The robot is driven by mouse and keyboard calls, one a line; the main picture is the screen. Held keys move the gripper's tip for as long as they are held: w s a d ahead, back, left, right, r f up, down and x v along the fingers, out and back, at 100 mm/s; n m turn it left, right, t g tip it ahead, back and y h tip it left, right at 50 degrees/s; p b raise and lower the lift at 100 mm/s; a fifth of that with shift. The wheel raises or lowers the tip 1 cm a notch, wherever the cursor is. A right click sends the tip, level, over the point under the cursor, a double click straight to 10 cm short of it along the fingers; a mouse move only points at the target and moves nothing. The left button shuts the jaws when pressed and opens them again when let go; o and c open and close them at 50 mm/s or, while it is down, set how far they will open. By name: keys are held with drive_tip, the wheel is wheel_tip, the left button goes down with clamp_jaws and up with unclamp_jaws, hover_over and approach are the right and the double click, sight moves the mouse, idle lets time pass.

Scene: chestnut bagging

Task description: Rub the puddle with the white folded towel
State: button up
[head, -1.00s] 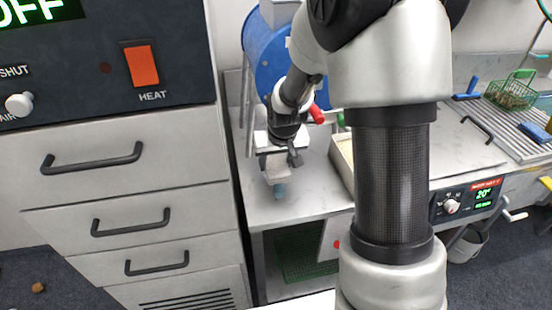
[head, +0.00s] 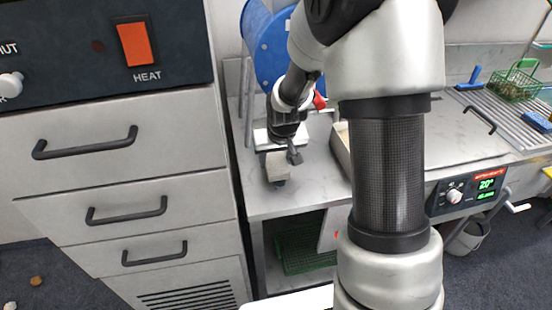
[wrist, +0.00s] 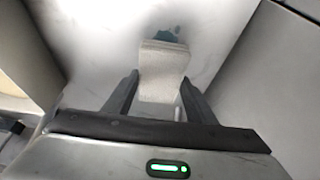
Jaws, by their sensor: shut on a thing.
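My gripper (head: 284,158) is shut on the white folded towel (head: 277,172), above the grey metal worktop beside the blue drum. In the wrist view, the towel (wrist: 162,72) sticks out past the two dark fingers of my gripper (wrist: 160,88). A small dark blue-grey puddle (wrist: 166,32) shows just past the towel's far end. The towel's end meets or overlaps the puddle in the picture, and its hidden part cannot be seen. I cannot tell whether the towel presses on the worktop.
The blue drum (head: 271,48) stands behind my gripper. A shallow tray (head: 341,150) is to its right. Drawers with dark handles (head: 126,212) stand at the left. The worktop's front edge (head: 290,213) is close to the towel.

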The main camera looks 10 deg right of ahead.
sight(279, 171)
drive_tip(key=shift+f+b, duration=0.85)
drive_tip(key=shift+f, duration=0.2)
drive_tip(key=shift+r, duration=0.1)
drive_tip(key=shift+s+r, duration=0.1)
drive_tip(key=shift+s, duration=1.65)
drive_tip(key=shift+s+b, duration=0.6)
drive_tip(key=shift+s, duration=1.3)
drive_tip(key=shift+w+f, duration=0.15)
drive_tip(key=shift+w, duration=1.65)
drive_tip(key=shift+w+f, duration=0.15)
drive_tip(key=shift+w, duration=1.6)
drive_tip(key=shift+w+r+p, duration=0.1)
drive_tip(key=shift+r+p, duration=1.75)
drive_tip(key=shift+r, duration=1.3)
